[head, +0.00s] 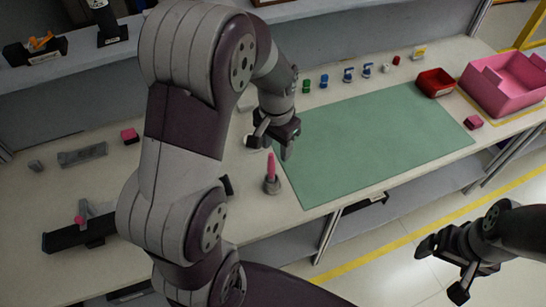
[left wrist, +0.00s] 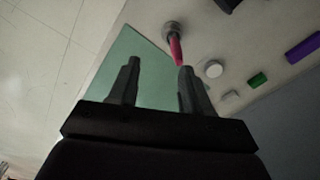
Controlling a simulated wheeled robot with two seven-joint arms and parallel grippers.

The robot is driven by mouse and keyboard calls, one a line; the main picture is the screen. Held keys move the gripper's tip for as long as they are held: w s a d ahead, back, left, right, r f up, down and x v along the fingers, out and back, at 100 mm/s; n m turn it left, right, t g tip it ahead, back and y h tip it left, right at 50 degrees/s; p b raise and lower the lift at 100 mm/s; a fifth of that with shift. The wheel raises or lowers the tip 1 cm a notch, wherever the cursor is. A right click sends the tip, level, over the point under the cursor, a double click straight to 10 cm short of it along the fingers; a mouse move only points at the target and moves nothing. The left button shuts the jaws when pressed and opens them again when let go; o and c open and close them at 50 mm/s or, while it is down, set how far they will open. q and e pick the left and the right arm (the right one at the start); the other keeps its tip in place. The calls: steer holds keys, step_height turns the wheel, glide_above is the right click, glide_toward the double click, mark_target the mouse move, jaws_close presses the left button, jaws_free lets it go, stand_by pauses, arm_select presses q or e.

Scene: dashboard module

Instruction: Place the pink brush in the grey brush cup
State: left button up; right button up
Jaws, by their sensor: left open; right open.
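The pink brush (head: 271,166) stands upright in the small grey brush cup (head: 272,186), at the left edge of the green mat. In the left wrist view the pink brush (left wrist: 176,50) rises out of the round grey cup (left wrist: 171,27). My left gripper (head: 273,145) is above and just behind the brush in the head view; its fingers are open and empty, apart from the brush. In the left wrist view my left gripper (left wrist: 158,85) shows the brush tip near one finger. My right gripper (head: 449,270) is open and empty, off the table over the floor.
The green mat (head: 375,140) is clear. Several small coloured items stand behind it, with a red bin (head: 434,83) and a pink bin (head: 505,85) at the right. A pink block (head: 473,122) lies near the mat's right edge. My left arm hides part of the table.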

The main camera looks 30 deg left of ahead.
arm_select(q)
steer(key=s+d+f+n+t+b, duration=0.1)
steer(key=s+d, duration=0.4)
steer(key=s, duration=0.5)
steer(key=shift+n, duration=0.6)
arm_select(e)
steer(key=shift+s+d+f, duration=0.15)
steer(key=shift+f, duration=0.55)
arm_select(q)
steer(key=shift+a, duration=0.1)
